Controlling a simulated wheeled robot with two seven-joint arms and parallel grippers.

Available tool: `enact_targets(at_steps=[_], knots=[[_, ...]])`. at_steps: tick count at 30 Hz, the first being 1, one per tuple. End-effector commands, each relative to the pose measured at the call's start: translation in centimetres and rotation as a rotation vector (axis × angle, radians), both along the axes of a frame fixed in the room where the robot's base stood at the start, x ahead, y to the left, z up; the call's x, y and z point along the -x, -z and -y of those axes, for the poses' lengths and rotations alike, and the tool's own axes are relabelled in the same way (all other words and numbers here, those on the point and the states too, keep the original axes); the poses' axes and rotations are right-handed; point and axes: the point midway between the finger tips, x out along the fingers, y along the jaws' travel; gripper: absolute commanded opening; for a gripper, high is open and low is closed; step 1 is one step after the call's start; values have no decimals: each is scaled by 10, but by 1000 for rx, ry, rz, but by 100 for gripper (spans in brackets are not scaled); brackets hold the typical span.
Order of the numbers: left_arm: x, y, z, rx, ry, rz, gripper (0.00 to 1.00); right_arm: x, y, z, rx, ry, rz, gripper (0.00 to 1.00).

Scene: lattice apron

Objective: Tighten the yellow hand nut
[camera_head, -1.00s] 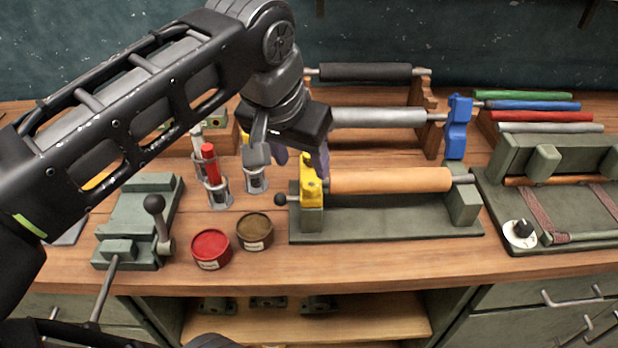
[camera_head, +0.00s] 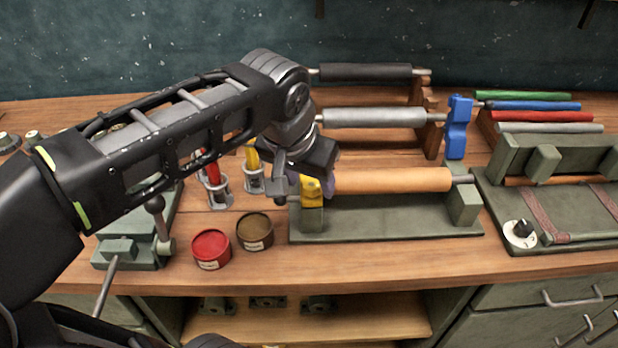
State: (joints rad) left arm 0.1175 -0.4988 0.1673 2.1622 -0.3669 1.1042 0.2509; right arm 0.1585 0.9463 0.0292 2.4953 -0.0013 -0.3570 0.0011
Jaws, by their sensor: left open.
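The yellow hand nut (camera_head: 311,188) sits at the left end of the tan roller (camera_head: 393,180), on the left post of a green stand (camera_head: 385,219). My left gripper (camera_head: 318,176) is right over the nut, with its fingers around or just beside the nut's upper part. The fingers are open. The gripper body hides the top of the nut, so I cannot tell whether they touch it. A blue hand nut (camera_head: 458,127) stands at the right end of the grey roller (camera_head: 372,117). My right gripper is not in view.
A red tin (camera_head: 211,249) and a brown tin (camera_head: 254,231) stand in front of the left arm. Tool holders (camera_head: 254,179) are close beside the gripper. A green clamp (camera_head: 129,243) is at left. A green press (camera_head: 555,190) is at right.

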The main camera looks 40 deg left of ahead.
Motion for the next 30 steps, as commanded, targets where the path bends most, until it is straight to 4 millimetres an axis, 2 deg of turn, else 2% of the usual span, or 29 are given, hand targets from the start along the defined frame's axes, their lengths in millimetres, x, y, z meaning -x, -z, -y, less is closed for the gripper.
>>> enact_targets(at_steps=[5, 24, 30], knots=[[0, 0, 0, 0, 0, 0, 51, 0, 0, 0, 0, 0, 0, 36], [0, -1, 0, 0, 0, 0, 0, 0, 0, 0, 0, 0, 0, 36], [0, -1, 0, 0, 7, 0, 0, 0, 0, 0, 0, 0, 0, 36]])
